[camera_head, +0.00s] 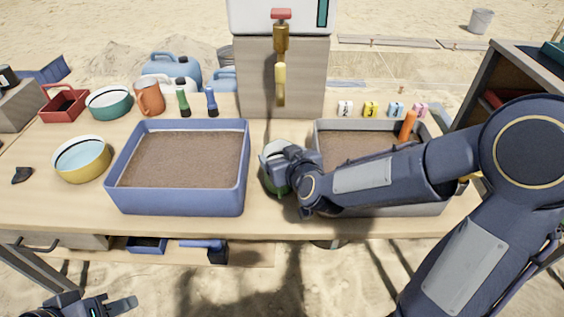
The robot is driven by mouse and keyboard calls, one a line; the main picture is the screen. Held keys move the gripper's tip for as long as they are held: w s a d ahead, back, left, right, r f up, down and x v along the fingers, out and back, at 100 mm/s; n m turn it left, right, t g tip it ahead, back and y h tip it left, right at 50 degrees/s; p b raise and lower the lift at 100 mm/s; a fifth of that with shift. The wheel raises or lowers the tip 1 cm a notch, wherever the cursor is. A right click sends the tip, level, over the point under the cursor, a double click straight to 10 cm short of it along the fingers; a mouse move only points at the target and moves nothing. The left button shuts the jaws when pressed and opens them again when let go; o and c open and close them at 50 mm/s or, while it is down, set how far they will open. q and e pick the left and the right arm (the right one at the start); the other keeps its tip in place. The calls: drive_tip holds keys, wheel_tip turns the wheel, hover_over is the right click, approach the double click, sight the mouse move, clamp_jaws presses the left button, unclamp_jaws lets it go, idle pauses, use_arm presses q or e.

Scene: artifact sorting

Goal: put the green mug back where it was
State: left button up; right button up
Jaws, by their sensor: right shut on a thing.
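The green mug (270,184) is mostly hidden behind my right gripper (272,164); only bits of green show, between the blue tray (246,165) and the grey tray (316,135). My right gripper is shut on the mug, low over the table or at its surface; I cannot tell whether the mug touches the table. My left gripper (122,304) is at the bottom left, below the table's front edge and away from the mug. Whether its jaws are open is unclear.
An orange mug (150,98), a teal bowl (109,102), a yellow bowl (82,160) and a red box (64,103) stand at the left. Numbered blocks (371,109) line the back right. A tap (281,60) hangs over the back middle. My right arm covers part of the grey tray.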

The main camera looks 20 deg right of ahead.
drive_tip(key=shift+f, duration=0.15)
drive_tip(key=shift+f, duration=0.15)
drive_tip(key=o, duration=1.2)
